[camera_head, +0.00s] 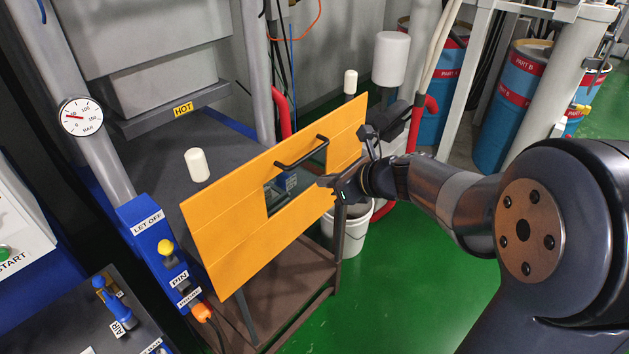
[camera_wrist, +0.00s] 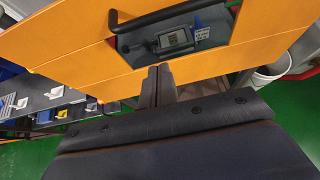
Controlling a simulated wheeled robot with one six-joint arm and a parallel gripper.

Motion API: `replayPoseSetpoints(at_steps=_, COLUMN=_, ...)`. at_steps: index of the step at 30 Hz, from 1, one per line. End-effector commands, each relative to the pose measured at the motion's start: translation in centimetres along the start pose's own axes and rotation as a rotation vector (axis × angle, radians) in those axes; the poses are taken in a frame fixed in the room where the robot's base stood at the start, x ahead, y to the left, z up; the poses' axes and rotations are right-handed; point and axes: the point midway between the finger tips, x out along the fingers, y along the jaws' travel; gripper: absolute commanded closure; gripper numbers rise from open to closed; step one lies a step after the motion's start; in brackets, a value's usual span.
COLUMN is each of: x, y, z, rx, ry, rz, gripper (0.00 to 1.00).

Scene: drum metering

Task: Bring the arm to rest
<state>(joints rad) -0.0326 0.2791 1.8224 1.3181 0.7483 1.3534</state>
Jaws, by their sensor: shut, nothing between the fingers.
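My gripper (camera_head: 331,182) is shut and empty. In the head view it is at the end of my arm, which reaches in from the right, in front of the orange panel (camera_head: 225,240). In the wrist view the closed fingers (camera_wrist: 158,82) point at the lower part of the orange panel (camera_wrist: 65,50), just below its window. I cannot tell whether the fingertips touch the panel. A dark bar handle (camera_head: 301,152) sits on the panel above the window. Behind the window a small grey device with a display (camera_wrist: 175,38) shows.
A white bucket (camera_head: 352,232) stands behind the gripper, by the brown stand (camera_head: 312,275). Blue and red drums (camera_head: 507,100) stand at the back right. A post with a yellow knob (camera_head: 166,247) and labels is at the left. Green floor (camera_head: 430,310) is open below my arm.

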Motion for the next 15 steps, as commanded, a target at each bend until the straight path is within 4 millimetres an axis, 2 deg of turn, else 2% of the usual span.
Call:
replayPoseSetpoints(at_steps=1, x=-1.1, y=-0.1, z=0.0, rx=0.000, ry=-0.002, rz=-0.005, gripper=1.00)
replayPoseSetpoints(at_steps=6, x=-3.7, y=-0.1, z=-0.1, rx=0.000, ry=0.000, rz=-0.003, gripper=1.00)
replayPoseSetpoints(at_steps=10, x=-4.9, y=0.0, z=-0.1, rx=0.001, ry=0.001, rz=-0.001, gripper=1.00)
replayPoseSetpoints(at_steps=15, x=-5.4, y=0.0, z=-0.1, rx=0.001, ry=0.002, rz=0.001, gripper=1.00)
